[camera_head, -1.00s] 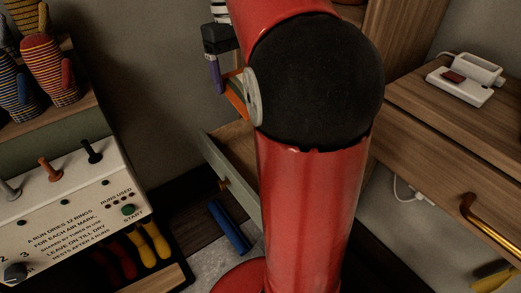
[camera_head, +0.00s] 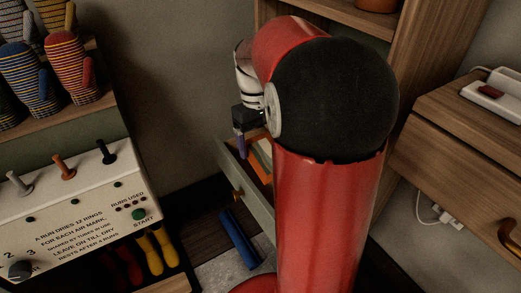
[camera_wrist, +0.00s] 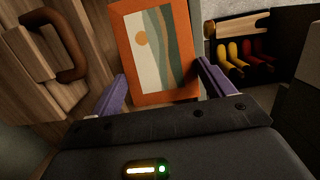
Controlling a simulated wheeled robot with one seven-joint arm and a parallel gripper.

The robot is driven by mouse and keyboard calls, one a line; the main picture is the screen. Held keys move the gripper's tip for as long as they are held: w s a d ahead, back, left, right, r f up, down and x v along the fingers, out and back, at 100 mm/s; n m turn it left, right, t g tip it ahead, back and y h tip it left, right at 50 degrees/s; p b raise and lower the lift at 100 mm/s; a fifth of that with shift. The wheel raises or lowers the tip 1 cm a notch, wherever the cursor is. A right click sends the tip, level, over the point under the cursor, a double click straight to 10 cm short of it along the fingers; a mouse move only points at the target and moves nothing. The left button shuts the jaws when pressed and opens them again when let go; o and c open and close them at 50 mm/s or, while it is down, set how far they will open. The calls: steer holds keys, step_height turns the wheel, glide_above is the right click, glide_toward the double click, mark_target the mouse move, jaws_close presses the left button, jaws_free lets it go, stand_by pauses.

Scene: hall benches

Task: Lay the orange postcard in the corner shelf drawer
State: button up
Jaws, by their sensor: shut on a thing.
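The orange postcard (camera_wrist: 125,30), with a sun-and-waves picture, lies between the purple fingers of my gripper (camera_wrist: 162,70) in the wrist view. My gripper is shut on it. In the head view, my gripper (camera_head: 240,150) is low at the open drawer, and part of the postcard (camera_head: 262,158) shows over the drawer's inside. Whether the card touches the drawer floor cannot be told. The corner shelf drawer (camera_head: 262,208) is pulled out, with a pale green front and a brass knob (camera_head: 237,195). My red arm hides much of it.
A white dryer panel (camera_head: 75,205) with pegs stands left, with striped mittens (camera_head: 70,70) above it. A blue roll (camera_head: 238,240) lies on the floor below the drawer. A wooden cabinet (camera_head: 455,150) stands at right.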

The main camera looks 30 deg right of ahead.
mark_target(260, 146)
steer(key=shift+f, duration=1.5)
steer(key=shift+f+b, duration=0.4)
steer(key=shift+f, duration=0.2)
steer(key=o, duration=0.9)
step_height(260, 146, up, 13)
steer(key=w+p, duration=0.2)
steer(key=s+a+f+t, duration=0.2)
steer(key=s+a+t, duration=0.1)
steer(key=s+a, duration=0.3)
steer(key=s+a+f+t, duration=0.2)
steer(key=s+a+t, duration=0.2)
steer(key=s, duration=0.6)
steer(key=shift+s+a+f, duration=0.2)
steer(key=shift+a+f, duration=0.05)
steer(key=shift+a, duration=0.7)
